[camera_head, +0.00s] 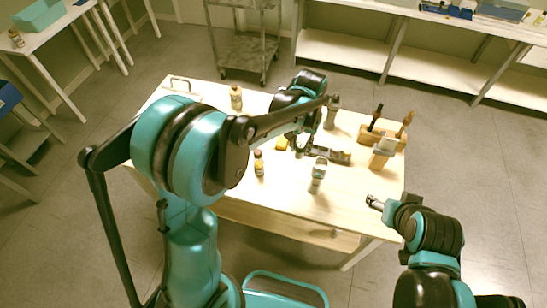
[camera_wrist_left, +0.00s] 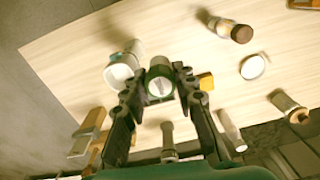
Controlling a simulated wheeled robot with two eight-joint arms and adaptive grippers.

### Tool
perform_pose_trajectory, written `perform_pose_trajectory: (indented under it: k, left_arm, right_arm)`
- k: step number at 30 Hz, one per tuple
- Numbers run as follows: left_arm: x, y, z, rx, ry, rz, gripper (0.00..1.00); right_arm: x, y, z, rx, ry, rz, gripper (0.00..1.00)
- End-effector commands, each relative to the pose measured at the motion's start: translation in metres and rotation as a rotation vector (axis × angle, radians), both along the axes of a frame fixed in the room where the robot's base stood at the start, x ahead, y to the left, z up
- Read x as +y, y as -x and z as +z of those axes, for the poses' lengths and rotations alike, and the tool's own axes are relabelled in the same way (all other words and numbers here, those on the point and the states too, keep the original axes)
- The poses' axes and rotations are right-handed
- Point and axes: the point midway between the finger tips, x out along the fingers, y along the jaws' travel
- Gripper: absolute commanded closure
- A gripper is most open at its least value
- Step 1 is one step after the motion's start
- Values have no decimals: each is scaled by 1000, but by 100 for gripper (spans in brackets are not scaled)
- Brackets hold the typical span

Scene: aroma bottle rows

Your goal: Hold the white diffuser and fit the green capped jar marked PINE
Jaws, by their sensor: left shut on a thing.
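My left gripper (camera_wrist_left: 159,78) is shut on a jar with a green cap (camera_wrist_left: 160,84), between its two fingertips. A pale mark shows on the cap, too small to read. In the head view my arm largely hides this gripper (camera_head: 300,148). A white cylinder (camera_wrist_left: 122,68), likely the diffuser, stands just left of the jar in the wrist view. In the head view it is upright near the table's front (camera_head: 318,178), with a grey top; nothing holds it. My right gripper (camera_head: 374,203) is off the table's right front edge, apart from everything; its fingers are too small to judge.
A wooden block with brushes or tools (camera_head: 383,137) stands at the table's right. A brown bottle (camera_head: 259,165) stands left of the white cylinder, and a yellow piece (camera_head: 282,143) lies behind. A grey bottle (camera_head: 332,113) and a capped bottle (camera_head: 236,98) stand farther back.

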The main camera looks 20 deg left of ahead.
Motion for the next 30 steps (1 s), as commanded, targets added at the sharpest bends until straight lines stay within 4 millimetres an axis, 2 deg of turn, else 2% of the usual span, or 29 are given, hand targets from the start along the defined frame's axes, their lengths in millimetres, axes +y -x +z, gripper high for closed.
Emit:
perform_pose_trajectory:
  k: [1,3,6,9,13,24,30]
  left_arm:
    - [-18,-5,11,0,1,-20,92]
    - [-39,-9,25,1,2,-35,92]
    - [-60,-12,40,1,3,-51,92]
    - [-73,-14,49,1,3,-61,92]
    - [-78,-14,48,1,4,-64,92]
    - [-78,-14,18,1,4,-63,92]
    - [-78,-14,12,0,4,-63,92]
  right_arm:
    - [0,0,0,0,0,0,32]
    - [0,0,0,0,0,0,32]
    - [0,0,0,0,0,0,32]
    - [0,0,0,0,0,0,32]
    - [0,0,0,0,0,0,32]
    - [0,0,0,0,0,0,32]
    - [0,0,0,0,0,0,32]
